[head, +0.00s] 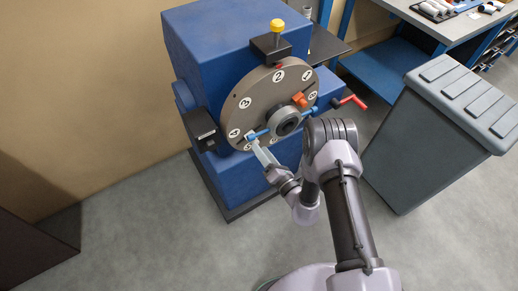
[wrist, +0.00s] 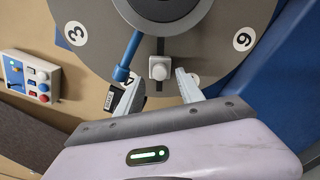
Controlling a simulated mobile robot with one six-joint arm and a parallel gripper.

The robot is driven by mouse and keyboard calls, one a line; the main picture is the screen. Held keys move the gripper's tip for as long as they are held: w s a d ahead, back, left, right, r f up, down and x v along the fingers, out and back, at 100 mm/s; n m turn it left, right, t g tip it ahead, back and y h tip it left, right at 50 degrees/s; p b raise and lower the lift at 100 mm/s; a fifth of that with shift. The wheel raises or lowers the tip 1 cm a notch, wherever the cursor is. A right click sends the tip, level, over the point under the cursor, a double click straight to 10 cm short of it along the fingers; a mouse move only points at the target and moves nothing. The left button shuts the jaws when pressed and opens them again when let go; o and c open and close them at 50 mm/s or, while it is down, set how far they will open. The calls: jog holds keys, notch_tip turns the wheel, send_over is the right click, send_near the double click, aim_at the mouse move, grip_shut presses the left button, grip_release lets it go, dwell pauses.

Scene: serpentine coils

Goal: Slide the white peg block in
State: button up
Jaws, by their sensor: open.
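The white peg block (wrist: 160,68) is a small pale block with a round button-like face. It sits in a dark radial slot near the lower rim of the grey numbered disc (wrist: 205,42). My gripper (wrist: 160,88) is open, with one finger on each side of the block's lower end and visible gaps to both sides. In the head view my gripper (head: 256,146) is at the lower left rim of the disc (head: 240,107); the block is too small to make out there. The left finger partly covers a number label.
A blue rod (wrist: 128,58) stands close to the left finger; it shows as a blue handle on the hub in the head view. The blue machine body (head: 205,45) carries a yellow knob (head: 277,25) and red crank (head: 350,101). A grey bin (head: 430,140) stands right.

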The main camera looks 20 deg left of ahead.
jog(key=x, duration=0.2)
jog(key=shift+w+a, duration=0.25)
jog(key=shift+c, duration=0.5)
grip_shut()
dwell(0.8)
